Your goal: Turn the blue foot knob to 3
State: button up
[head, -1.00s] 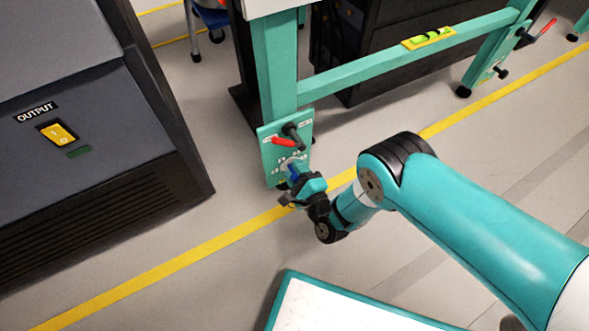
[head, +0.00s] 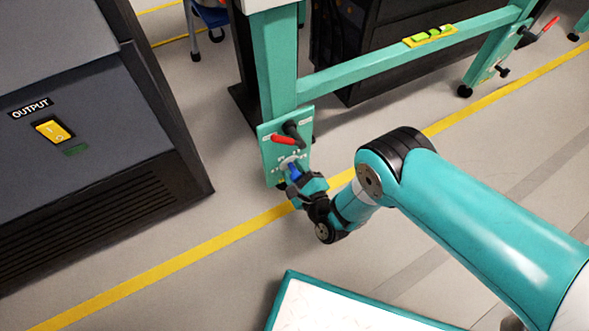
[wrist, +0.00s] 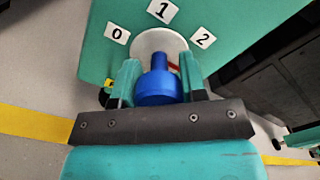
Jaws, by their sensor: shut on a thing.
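The blue foot knob (wrist: 157,85) sits on a round white dial (wrist: 158,43) on the teal foot plate (wrist: 100,50). Labels 0, 1 and 2 show around the dial in the wrist view; no 3 is visible there. A small red mark (wrist: 174,67) lies on the dial at the knob's right, on the side of label 2. My gripper (wrist: 159,78) is shut on the knob, one finger on each side. In the head view the blue knob (head: 294,172) shows at the tip of my gripper (head: 298,181), low on the table leg.
A red-handled lever (head: 284,139) and a black knob (head: 292,128) sit just above on the same plate. A dark cabinet (head: 100,190) with a yellow switch stands at left. A teal crossbar (head: 390,60) carries a level. Floor in front is clear.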

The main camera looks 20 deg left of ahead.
jog(key=o, duration=0.9)
jog(key=shift+r, duration=0.1)
jog(key=shift+s+d+r+p, duration=0.15)
jog(key=shift+s+d+p, duration=0.2)
jog(key=shift+p, duration=0.4)
jog(key=shift+p+v, duration=4.3)
jog(key=shift+v, duration=3.9)
